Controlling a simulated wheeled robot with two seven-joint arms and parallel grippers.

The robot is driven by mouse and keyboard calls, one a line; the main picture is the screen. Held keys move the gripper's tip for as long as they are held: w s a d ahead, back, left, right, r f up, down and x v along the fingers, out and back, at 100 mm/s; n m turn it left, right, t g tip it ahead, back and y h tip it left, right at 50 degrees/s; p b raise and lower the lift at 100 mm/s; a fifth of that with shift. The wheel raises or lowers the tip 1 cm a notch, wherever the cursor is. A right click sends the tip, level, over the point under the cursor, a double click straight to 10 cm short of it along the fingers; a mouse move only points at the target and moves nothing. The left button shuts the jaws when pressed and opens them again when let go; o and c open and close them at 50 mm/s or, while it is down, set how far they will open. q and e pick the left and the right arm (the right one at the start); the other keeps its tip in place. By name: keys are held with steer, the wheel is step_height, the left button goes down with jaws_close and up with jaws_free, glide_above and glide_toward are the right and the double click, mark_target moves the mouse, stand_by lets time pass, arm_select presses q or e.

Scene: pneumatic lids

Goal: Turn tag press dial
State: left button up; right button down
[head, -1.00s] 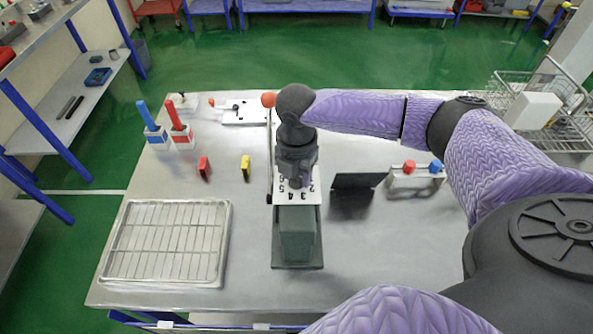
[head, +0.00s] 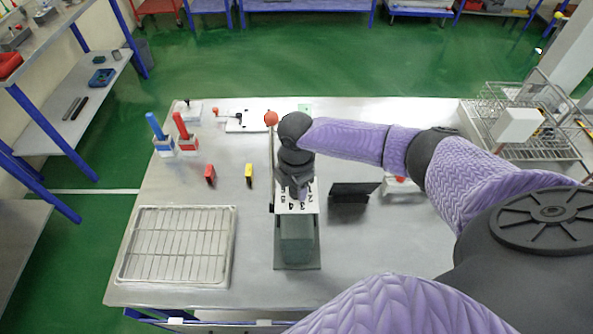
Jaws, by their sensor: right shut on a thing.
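The tag press (head: 297,252) stands at the middle of the table, with a dark green-grey body on a flat base. A white plate (head: 309,208) with black numbers lies on its top, and a lever with a red ball (head: 271,118) stands at its left side. My right gripper (head: 299,194) points down over the numbered plate, shut on the dial there. The dial itself is mostly hidden by the gripper and wrist, and I cannot read its setting. My left gripper is not in view.
A wire rack tray (head: 232,250) lies at front left.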

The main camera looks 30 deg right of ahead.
steer(key=shift+r+m+p, duration=0.1)
steer(key=shift+m+p, duration=0.85)
steer(key=shift+m, duration=0.45)
steer(key=shift+c, duration=1.1)
jaws_free()
step_height(320, 180, up, 10)
steer(key=p, duration=0.1)
